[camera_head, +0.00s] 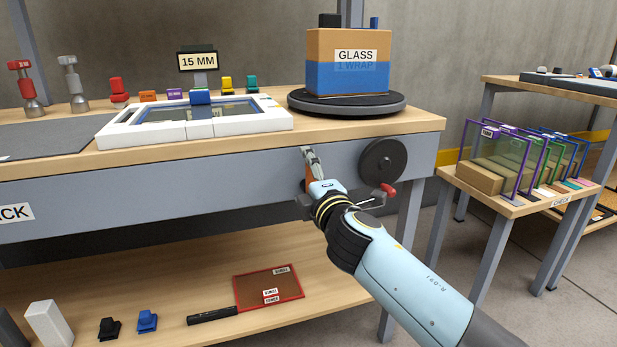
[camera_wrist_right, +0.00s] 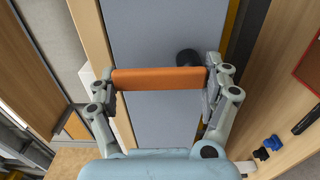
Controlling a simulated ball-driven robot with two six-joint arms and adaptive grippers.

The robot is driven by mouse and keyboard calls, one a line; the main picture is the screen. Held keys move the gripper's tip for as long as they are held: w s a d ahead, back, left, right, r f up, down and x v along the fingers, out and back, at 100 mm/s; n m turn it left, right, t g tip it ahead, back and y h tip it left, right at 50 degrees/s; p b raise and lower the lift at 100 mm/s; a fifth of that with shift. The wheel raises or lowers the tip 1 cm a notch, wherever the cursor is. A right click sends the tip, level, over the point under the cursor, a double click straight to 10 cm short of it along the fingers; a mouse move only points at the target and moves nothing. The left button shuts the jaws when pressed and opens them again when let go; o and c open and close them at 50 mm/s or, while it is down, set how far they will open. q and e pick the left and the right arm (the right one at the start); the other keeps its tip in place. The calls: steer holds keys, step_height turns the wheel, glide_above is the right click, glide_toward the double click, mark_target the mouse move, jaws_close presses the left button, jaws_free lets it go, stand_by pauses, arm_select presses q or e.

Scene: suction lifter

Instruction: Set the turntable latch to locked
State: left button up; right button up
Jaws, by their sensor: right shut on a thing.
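The turntable (camera_head: 345,107) is a dark round plate on the bench's right end, bearing a cardboard box (camera_head: 348,40) marked GLASS, its lower half blue. An orange bar (camera_wrist_right: 160,79), which looks like the latch handle, is at the bench's grey front panel. My right gripper (camera_head: 310,168) is at this panel, below the turntable and left of a black disc. In the right wrist view my right gripper (camera_wrist_right: 162,80) is shut on the orange bar, one finger at each end. In the head view the gripper hides most of the bar. I cannot read the latch's setting. My left gripper is not in view.
The black disc (camera_head: 383,160) with a red knob (camera_head: 388,190) is close to the right of my gripper. A white frame (camera_head: 250,121) lies on the bench (camera_head: 420,120). The lower shelf (camera_head: 200,280) carries a red-edged panel (camera_head: 270,288). A rack of coloured frames (camera_head: 515,165) stands right.

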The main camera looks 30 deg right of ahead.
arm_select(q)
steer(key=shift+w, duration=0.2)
arm_select(e)
steer(key=shift+f, duration=0.15)
steer(key=o, duration=1.6)
steer(key=shift+a, duration=0.1)
steer(key=shift+c, duration=0.2)
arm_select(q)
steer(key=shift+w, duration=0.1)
arm_select(e)
steer(key=shift+s, duration=0.15)
steer(key=v, duration=1.1)
steer(key=shift+s, duration=0.4)
